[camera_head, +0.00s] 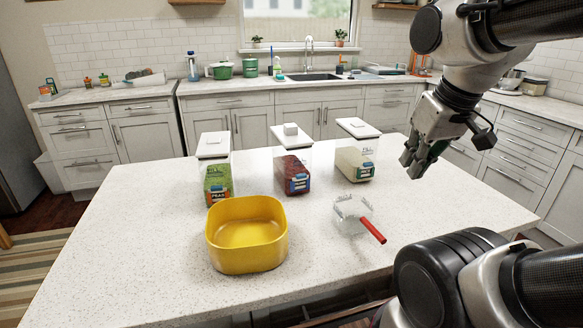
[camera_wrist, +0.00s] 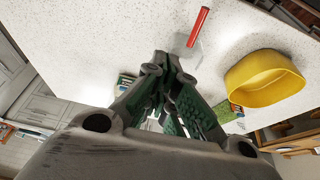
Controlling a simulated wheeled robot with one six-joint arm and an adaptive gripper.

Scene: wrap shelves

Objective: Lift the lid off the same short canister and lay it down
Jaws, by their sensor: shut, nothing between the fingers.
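Three clear canisters with white lids stand in a row on the counter: one with green contents (camera_head: 217,182), one with dark red contents (camera_head: 292,176) and one with pale contents (camera_head: 354,161). Each lid is on: the left lid (camera_head: 213,145), the middle lid (camera_head: 291,138) and the right lid (camera_head: 358,128). I cannot tell for sure which canister is the short one. My gripper (camera_head: 415,165) is shut and empty, in the air to the right of the pale canister. In the wrist view my gripper (camera_wrist: 160,68) hides much of the canister row.
A yellow bowl (camera_head: 246,257) stands at the front of the counter. It also shows in the wrist view (camera_wrist: 246,78). A clear scoop with a red handle (camera_head: 372,230) lies right of it. The white counter (camera_head: 120,245) is clear at the left.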

